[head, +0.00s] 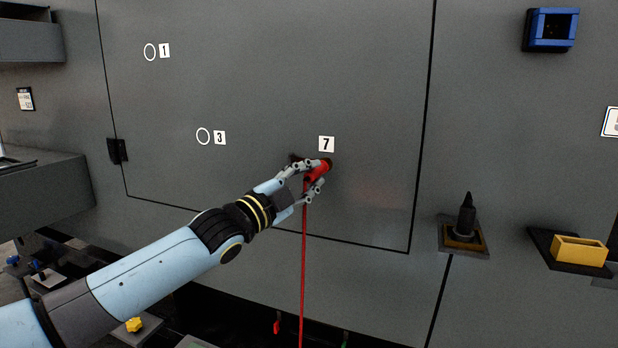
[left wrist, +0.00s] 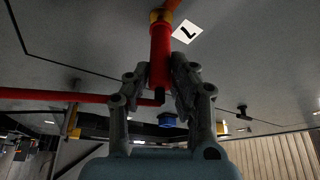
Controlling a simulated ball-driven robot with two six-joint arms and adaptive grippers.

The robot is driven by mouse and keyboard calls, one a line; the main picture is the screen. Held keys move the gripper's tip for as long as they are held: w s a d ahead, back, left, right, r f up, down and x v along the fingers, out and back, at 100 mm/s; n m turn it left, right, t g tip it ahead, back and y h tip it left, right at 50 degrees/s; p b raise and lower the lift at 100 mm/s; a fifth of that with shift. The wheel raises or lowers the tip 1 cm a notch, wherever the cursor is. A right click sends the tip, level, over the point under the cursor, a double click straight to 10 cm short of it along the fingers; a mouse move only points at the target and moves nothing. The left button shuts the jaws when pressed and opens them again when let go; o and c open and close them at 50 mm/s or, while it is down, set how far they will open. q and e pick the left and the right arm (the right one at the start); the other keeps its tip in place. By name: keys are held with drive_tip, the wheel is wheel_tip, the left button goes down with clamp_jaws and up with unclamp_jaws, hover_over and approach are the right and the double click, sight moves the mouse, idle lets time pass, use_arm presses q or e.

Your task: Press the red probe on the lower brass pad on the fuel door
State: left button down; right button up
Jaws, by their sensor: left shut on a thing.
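My left gripper (head: 318,176) is shut on the red probe (head: 315,174), in front of the large grey door (head: 270,90), just below its label 7 (head: 326,144). In the left wrist view the probe (left wrist: 160,52) stands between the two fingers, its far end pointing at the grey surface beside the label (left wrist: 187,31). A brass-coloured part (left wrist: 160,15) shows at that far end; I cannot tell whether it is a pad or part of the probe, nor whether they touch. A red cable (head: 303,270) hangs down from the probe. My right gripper is not in view.
Rings marked 1 (head: 150,52) and 3 (head: 203,136) are on the door's left part. A black hinge (head: 117,150) sits at its left edge. To the right are a dark cone on a bracket (head: 465,222), a yellow box (head: 579,250) and a blue box (head: 551,30).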

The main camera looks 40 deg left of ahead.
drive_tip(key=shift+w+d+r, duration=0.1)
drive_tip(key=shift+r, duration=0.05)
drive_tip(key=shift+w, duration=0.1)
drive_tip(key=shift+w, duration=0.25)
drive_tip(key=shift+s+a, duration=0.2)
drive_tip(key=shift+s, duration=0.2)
use_arm(q)
drive_tip(key=shift+w, duration=0.1)
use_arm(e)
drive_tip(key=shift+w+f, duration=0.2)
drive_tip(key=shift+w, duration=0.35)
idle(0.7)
